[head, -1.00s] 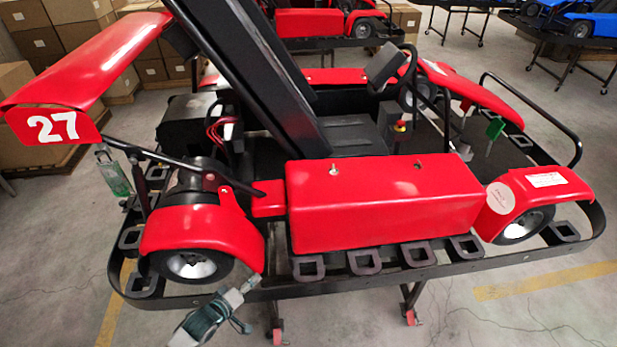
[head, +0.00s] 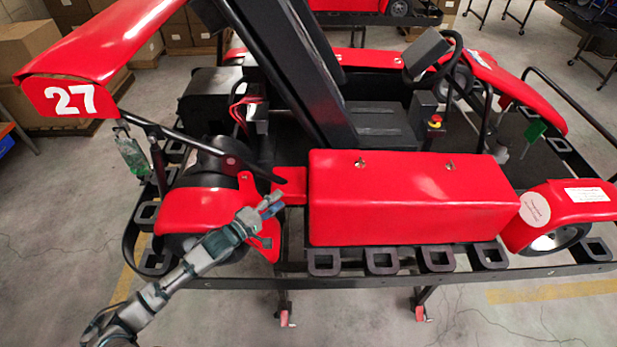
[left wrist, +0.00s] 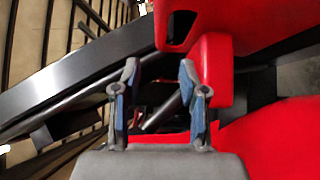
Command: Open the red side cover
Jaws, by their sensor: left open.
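The red side cover (head: 410,205) is a long box-like panel on the near side of the kart, closed in place, with two small metal latches (head: 360,162) (head: 449,165) on its top. My left gripper (head: 270,203) is just left of the cover, over the red rear fender (head: 195,210) and near the short red piece that joins the cover. In the left wrist view my left gripper (left wrist: 158,95) has its two fingers apart with nothing between them. Red bodywork (left wrist: 222,70) shows beyond and right of the fingers. My right gripper is not in view.
The black stand rail (head: 420,282) with square loops runs along the kart's near side. A red wing marked 27 (head: 75,98) overhangs at the left. A black slanted column (head: 290,75) rises behind the cover. A steering wheel (head: 440,60) stands at the back right. Bare floor lies in front.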

